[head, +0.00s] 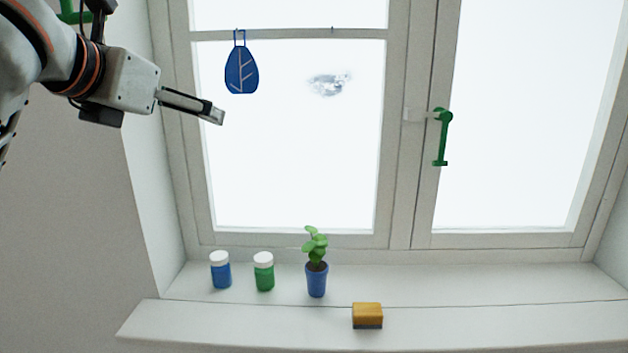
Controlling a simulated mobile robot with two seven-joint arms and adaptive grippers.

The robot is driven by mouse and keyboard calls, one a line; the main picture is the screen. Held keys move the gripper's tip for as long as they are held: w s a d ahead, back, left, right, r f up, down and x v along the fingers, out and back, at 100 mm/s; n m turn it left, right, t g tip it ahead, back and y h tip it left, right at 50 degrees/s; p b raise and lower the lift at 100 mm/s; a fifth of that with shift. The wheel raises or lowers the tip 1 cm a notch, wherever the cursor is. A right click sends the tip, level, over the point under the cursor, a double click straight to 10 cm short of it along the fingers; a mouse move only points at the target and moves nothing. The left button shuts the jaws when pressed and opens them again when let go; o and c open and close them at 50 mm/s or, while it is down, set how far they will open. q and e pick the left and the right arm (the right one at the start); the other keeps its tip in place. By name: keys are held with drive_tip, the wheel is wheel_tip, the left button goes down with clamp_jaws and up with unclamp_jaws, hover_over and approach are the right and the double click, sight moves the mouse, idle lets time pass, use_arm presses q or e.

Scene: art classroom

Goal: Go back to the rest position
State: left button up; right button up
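My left gripper (217,116) reaches in from the upper left, in front of the window's left pane. It points right and slightly down. I see its fingers edge-on as one narrow bar, so I cannot tell whether they are apart. No object shows at its fingertips. A blue leaf-shaped ornament (241,70) hangs just above and to the right of the fingertips, apart from them in the picture. My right gripper is not in view.
The window has a green handle (442,137). On the sill (480,285) stand a blue paint jar (220,272), a green paint jar (264,273) and a plant in a blue pot (316,280). A yellow sponge (367,314) lies near the front edge. The sill's right side is clear.

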use_arm(q)
drive_tip(key=w+d+f+n+g, duration=0.15)
drive_tip(key=f+n, duration=0.25)
drive_tip(key=f, duration=0.6)
drive_tip(key=w+f+n, duration=0.2)
drive_tip(key=f+n, duration=0.3)
drive_tip(key=f, duration=0.5)
drive_tip(key=s+a+f+n+y, duration=0.15)
drive_tip(key=f+n, duration=0.25)
drive_tip(key=f, duration=0.4)
drive_tip(key=s+a+f+n, duration=0.1)
drive_tip(key=s+f+n, duration=0.1)
drive_tip(key=f+n, duration=0.5)
drive_tip(key=s+a+f+n+g+y, duration=0.25)
drive_tip(key=s+a+f+n, duration=0.4)
drive_tip(key=s+f, duration=0.6)
drive_tip(key=s+a+f+n+g+y, duration=0.25)
drive_tip(key=s+a+f+n, duration=0.45)
drive_tip(key=s+f, duration=0.5)
drive_tip(key=d+f+n+t+h, duration=0.2)
drive_tip(key=d+f+h, duration=0.4)
drive_tip(key=d+f, duration=0.7)
wheel_tip(320, 180, down, 3)
drive_tip(key=shift+d+r+t, duration=0.15)
drive_tip(key=shift+r+t, duration=0.05)
drive_tip(key=shift+t, duration=0.55)
